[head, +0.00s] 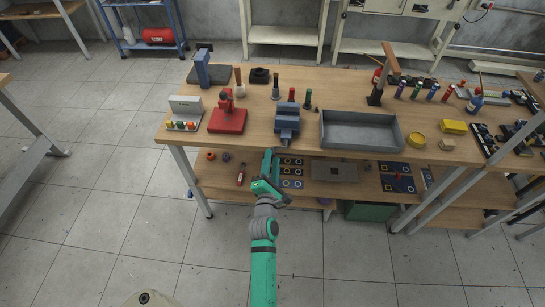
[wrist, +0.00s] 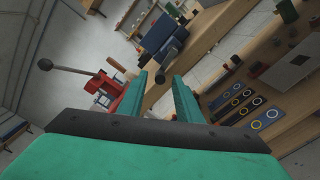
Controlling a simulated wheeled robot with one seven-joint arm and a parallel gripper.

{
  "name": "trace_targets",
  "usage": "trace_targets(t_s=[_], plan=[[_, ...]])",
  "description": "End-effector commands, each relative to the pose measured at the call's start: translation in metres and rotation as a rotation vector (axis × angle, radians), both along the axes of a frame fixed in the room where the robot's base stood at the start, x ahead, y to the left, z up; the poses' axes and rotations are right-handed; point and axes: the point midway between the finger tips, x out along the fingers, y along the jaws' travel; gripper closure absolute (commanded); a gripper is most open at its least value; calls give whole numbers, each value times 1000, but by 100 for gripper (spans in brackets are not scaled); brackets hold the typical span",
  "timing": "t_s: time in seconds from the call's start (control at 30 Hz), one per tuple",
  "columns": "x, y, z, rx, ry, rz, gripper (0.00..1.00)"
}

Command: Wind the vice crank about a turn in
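The blue vice (head: 287,120) stands at the front edge of the wooden bench, left of the grey tray. In the wrist view the vice (wrist: 160,36) is beyond my fingertips, with a dark round rod end (wrist: 170,52) that may be part of its crank. I cannot make out the whole crank in either view. My gripper (head: 270,162) is just in front of the bench edge, below and a little left of the vice. In the wrist view my gripper (wrist: 160,77) has its two green fingers apart with nothing between them.
A red press (head: 227,118) stands left of the vice; its ball-ended lever (wrist: 75,70) reaches left in the wrist view. The grey tray (head: 360,130) is to the right. The lower shelf (head: 220,185) holds panels and small parts below my gripper. Open floor lies in front.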

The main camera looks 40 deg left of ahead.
Motion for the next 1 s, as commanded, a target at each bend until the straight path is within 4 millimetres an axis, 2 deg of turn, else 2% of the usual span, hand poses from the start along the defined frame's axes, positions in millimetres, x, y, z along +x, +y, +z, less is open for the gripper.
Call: trace_targets(t_s=[0.2,0.53,0.57,0.67,0.7,1.0], plan=[[14,9,0,0,0,0,68],[16,10,0,0,0,0,68],[16,10,0,0,0,0,73],[16,10,0,0,0,0,97],[16,10,0,0,0,0,100],[16,10,1,16,10,0,100]])
